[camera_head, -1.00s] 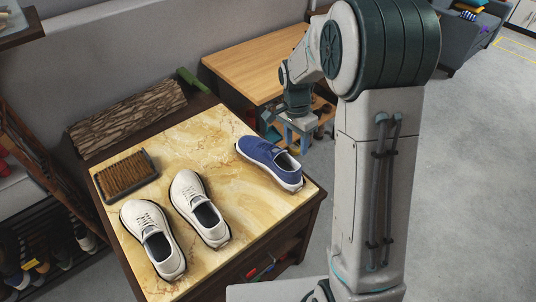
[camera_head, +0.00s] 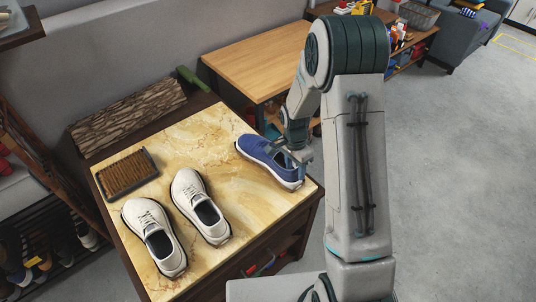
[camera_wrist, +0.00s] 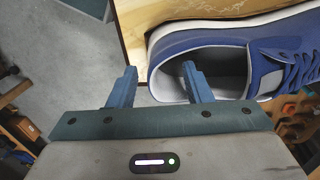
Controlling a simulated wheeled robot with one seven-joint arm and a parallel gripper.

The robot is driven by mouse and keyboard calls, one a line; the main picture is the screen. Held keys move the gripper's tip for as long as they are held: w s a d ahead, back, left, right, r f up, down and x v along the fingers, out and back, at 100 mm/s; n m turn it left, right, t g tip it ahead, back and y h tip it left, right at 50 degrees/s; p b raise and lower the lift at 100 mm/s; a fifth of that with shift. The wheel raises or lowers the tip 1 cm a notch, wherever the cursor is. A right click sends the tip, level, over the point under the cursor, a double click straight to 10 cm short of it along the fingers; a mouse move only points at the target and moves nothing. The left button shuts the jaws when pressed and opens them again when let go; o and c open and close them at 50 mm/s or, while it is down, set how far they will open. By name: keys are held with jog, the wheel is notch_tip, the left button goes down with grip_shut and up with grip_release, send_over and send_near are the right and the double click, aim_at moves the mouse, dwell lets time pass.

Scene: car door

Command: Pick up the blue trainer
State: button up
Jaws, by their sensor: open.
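The blue trainer (camera_head: 262,153) with a white sole lies at the right side of the marble-topped cabinet (camera_head: 232,218). In the wrist view the trainer (camera_wrist: 205,45) fills the upper right, its heel end nearest my gripper. My gripper (camera_head: 291,160) is open at the trainer's heel. In the wrist view one finger of my gripper (camera_wrist: 158,85) is over or inside the shoe's opening, and the other is outside the heel. I cannot tell how deep the inner finger reaches. Nothing is held.
Two white trainers (camera_head: 155,238) (camera_head: 201,207) stand left of the blue one. A brush (camera_head: 126,174) lies behind them, and a bark log (camera_head: 128,114) lies along the back. A wooden table (camera_head: 262,66) stands behind the cabinet. Grey floor is open at the right.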

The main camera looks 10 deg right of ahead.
jog(key=shift+s+d+f, duration=0.1)
jog(key=shift+f, duration=1.1)
grip_shut()
jog(key=shift+r, duration=0.2)
